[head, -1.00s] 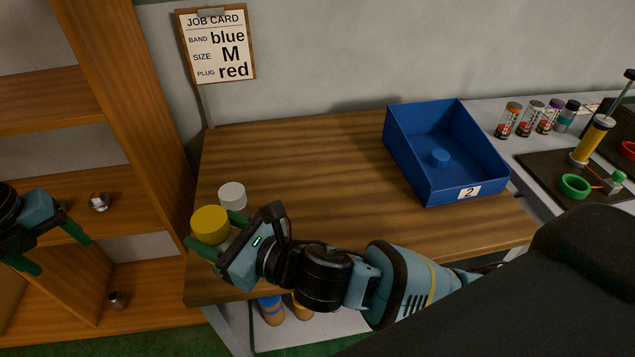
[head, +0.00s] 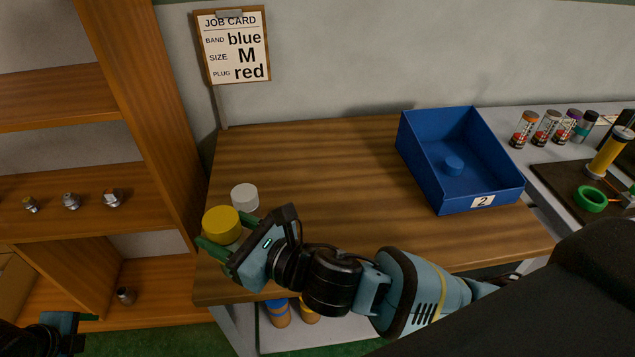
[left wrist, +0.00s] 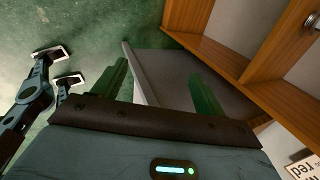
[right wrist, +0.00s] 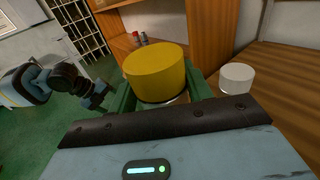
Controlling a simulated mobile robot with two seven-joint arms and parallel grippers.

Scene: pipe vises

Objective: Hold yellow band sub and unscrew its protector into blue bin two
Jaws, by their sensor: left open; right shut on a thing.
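My right gripper (head: 228,240) is shut on a sub with a broad yellow top (head: 221,222). The sub looks upright at the table's left front corner; a narrow pale strip shows below the yellow in the right wrist view (right wrist: 158,72). Its lower part is hidden by the fingers, and I cannot tell whether it touches the table. My left gripper (left wrist: 160,88) is open and empty, low at the shelf's front; only part of it shows at the bottom left of the head view.
A white-topped piece (head: 245,197) stands just behind the held sub. The middle of the wooden table (head: 320,180) is clear. A shelf (head: 90,218) with several metal fittings stands at left. A job card (head: 232,48) reads blue, M, red. Several small bottles (head: 548,127) stand right of the bin.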

